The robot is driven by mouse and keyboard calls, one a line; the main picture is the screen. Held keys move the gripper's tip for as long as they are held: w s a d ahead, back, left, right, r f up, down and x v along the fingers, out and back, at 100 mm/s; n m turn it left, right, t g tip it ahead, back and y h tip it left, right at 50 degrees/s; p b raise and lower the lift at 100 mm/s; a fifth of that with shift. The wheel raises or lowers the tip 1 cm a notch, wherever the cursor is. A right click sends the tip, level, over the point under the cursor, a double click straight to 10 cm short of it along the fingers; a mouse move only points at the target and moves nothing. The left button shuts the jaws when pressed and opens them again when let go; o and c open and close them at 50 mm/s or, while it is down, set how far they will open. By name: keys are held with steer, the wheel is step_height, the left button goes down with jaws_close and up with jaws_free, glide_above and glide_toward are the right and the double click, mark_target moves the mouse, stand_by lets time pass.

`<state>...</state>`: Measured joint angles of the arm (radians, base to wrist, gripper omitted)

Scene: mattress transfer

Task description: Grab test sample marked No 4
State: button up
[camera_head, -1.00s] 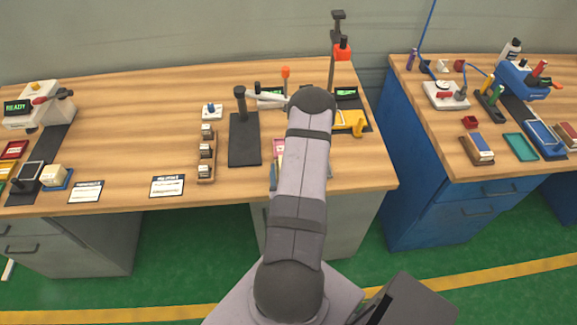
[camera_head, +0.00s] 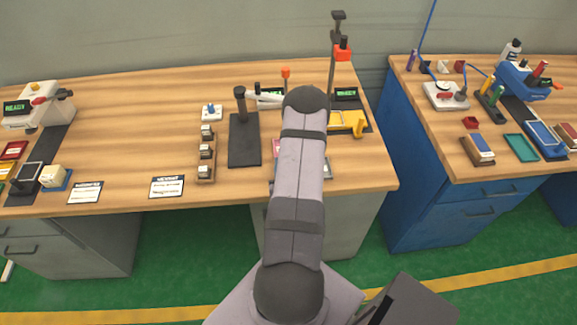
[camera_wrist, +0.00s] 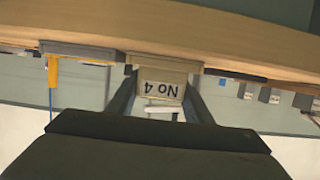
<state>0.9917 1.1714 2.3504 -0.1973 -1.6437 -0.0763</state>
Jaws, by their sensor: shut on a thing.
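The sample marked "No 4" (camera_wrist: 162,90) is a beige-grey block. It shows in the middle of the wrist view with its label upside down. My gripper (camera_wrist: 160,104) has a dark finger on each side of the block and is shut on it. Whether the block still touches what lies behind it cannot be told. In the head view my arm hides the gripper and the block.
A dark stand with a post (camera_head: 243,140) and a rack of small blocks (camera_head: 205,165) stand left of my arm. A yellow-orange fixture (camera_head: 346,122) is close on its right. Bare wood (camera_head: 120,130) lies further left. A blue-sided bench (camera_head: 415,150) stands at right.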

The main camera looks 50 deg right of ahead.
steer(key=shift+r, duration=0.15)
steer(key=shift+r+p, duration=0.4)
steer(key=shift+r, duration=4.5)
